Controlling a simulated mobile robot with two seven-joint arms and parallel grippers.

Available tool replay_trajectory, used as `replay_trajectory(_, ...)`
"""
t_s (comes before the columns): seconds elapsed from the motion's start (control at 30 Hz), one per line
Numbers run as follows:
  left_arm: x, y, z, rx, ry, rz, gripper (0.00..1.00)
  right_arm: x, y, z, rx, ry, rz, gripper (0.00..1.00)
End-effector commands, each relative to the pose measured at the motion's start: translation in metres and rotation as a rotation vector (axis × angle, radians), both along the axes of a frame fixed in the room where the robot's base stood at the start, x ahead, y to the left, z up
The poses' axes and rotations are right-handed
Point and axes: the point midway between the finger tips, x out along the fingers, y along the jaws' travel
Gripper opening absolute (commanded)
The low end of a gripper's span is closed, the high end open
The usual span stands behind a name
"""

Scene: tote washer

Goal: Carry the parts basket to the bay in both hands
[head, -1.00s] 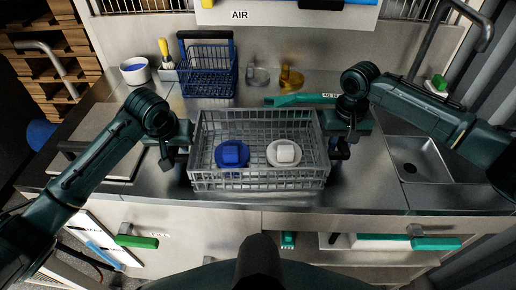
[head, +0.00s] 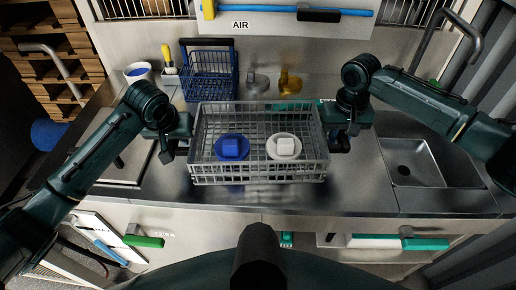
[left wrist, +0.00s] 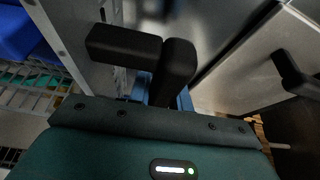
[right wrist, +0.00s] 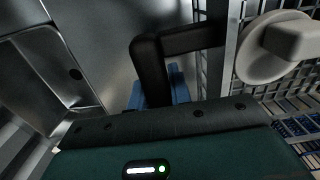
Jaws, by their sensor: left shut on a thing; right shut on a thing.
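The parts basket (head: 258,179) is a grey wire basket in the middle of the head view. It looks level and seems to hang just above the steel counter. A blue round part (head: 232,147) and a white round part (head: 284,147) lie in it. My left gripper (head: 174,150) is shut on the black handle at its left end; that handle shows in the left wrist view (left wrist: 125,45). My right gripper (head: 340,140) is shut on the right-end handle, seen in the right wrist view (right wrist: 150,65). No marked bay can be made out.
Behind stand a blue wire basket (head: 209,86), a white cup (head: 138,74), a grey part (head: 258,84) and a yellow part (head: 290,83). A sink (head: 412,162) is at right, a black-handled panel (head: 122,172) at left. The counter in front (head: 270,200) is clear.

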Motion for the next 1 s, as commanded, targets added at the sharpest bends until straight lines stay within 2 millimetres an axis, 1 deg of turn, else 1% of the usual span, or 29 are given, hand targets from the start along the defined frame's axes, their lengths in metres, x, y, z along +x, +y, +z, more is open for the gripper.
replay_trajectory(0.03, 0.0008, 0.0001, 0.0046, -0.001, -0.004, 0.001, 0.0, 0.0007, -0.0001, 0.0043, 0.001, -0.002, -0.001, 0.0)
replay_trajectory(0.8, 0.0008, 0.0002, 0.0038, 0.0, -0.004, 0.001, 0.0, 0.0007, -0.0002, 0.0036, 0.0, -0.003, -0.001, 0.0)
replay_trajectory(1.0, -0.0029, 0.0002, 0.0098, -0.001, -0.004, 0.0, 0.0, -0.0032, -0.0003, 0.0093, 0.001, -0.002, 0.0, 0.0)
